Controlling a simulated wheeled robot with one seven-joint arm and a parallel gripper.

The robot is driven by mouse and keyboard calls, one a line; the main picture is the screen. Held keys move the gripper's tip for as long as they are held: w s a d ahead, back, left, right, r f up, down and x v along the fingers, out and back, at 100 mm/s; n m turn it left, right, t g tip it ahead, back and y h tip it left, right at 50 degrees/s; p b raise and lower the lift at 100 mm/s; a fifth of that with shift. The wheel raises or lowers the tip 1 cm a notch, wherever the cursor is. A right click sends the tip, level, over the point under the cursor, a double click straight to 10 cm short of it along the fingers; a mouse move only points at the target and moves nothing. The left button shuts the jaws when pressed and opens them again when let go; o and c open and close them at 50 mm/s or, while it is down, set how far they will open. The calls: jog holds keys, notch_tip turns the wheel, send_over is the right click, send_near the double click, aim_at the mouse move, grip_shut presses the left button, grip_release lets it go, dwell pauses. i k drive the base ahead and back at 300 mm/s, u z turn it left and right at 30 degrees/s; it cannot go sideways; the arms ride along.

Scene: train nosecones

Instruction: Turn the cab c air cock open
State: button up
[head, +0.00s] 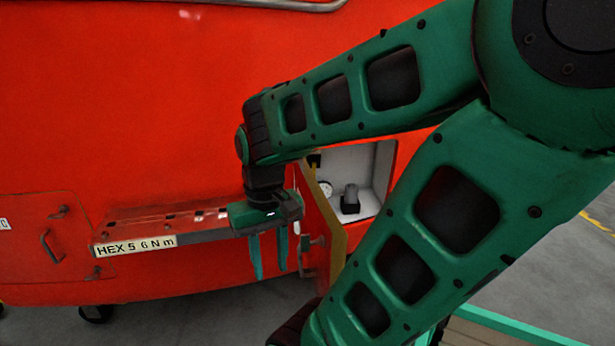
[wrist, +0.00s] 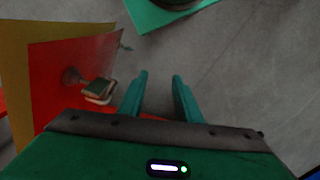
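An open compartment (head: 365,165) with a white interior is set in the red nosecone. Inside it I see a grey and black fitting (head: 350,200), a small round gauge (head: 325,188) and a dark and yellow part at the upper left. I cannot tell which of these is the air cock, and my arm covers part of the opening. The compartment door (head: 322,232), red with a yellow edge, stands swung out; its red face with a latch also shows in the wrist view (wrist: 75,75). My gripper (head: 270,272) points down left of the door, fingers apart and empty (wrist: 160,76).
A ledge (head: 165,225) labelled "HEX 5 6 N m" juts out just left of my gripper. A closed hatch (head: 45,240) with a handle is at the far left. Below the fingers is bare grey floor (wrist: 230,70). A green-edged platform (head: 510,325) lies at lower right.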

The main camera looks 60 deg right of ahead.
aim_at(313, 163)
jog(key=u, duration=1.25)
jog(key=k, duration=0.75)
jog(key=z, duration=1.45)
